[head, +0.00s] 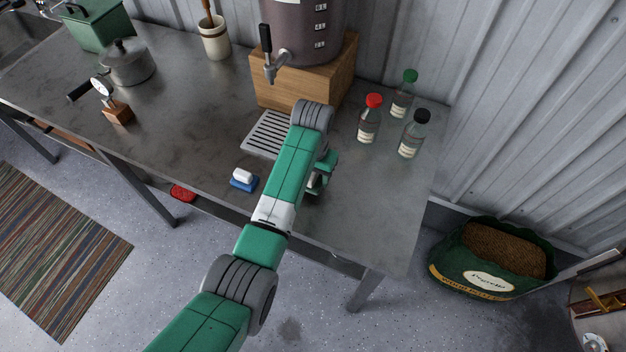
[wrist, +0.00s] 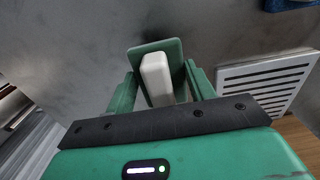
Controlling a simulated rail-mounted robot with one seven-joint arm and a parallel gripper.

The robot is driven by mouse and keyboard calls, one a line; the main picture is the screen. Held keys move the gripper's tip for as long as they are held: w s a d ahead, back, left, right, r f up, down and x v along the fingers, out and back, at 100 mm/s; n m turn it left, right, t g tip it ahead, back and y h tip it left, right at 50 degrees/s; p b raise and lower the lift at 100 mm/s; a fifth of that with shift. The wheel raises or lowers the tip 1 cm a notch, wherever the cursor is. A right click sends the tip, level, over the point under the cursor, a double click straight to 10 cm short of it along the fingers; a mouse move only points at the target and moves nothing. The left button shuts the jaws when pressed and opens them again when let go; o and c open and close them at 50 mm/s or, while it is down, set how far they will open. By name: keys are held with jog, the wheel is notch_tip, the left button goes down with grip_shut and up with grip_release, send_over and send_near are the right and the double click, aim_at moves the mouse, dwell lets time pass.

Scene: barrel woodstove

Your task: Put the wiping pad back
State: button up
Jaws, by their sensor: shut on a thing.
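My gripper (wrist: 160,82) is shut on the white handle (wrist: 157,78) of a green pad (wrist: 140,52) in the wrist view. The pad's flat green plate lies beyond the fingertips, close to the grey table surface; I cannot tell whether it touches. In the head view my gripper (head: 318,183) is over the right part of the table, and my arm largely hides the held pad. A similar blue pad with a white handle (head: 243,178) lies on the table to the left of my arm. Part of a blue thing (wrist: 288,4) shows at the wrist view's top right.
The slatted drip tray (head: 265,137) lies before the wooden box (head: 273,92) under the urn (head: 303,30). Several bottles (head: 367,122) stand at the table's back right. A red object (head: 182,193) is below the front edge. The table's (head: 385,210) front right is clear.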

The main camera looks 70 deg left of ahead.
aim_at(313, 179)
jog(key=shift+w+a+f, duration=0.2)
jog(key=shift+a+f, duration=0.05)
jog(key=shift+a, duration=0.3)
jog(key=shift+f+b, duration=0.45)
jog(key=shift+f, duration=1.1)
jog(key=shift+f, duration=0.1)
jog(key=o, duration=1)
notch_tip(313, 179, up, 12)
jog(key=shift+r+p, duration=0.1)
jog(key=shift+p, duration=0.95)
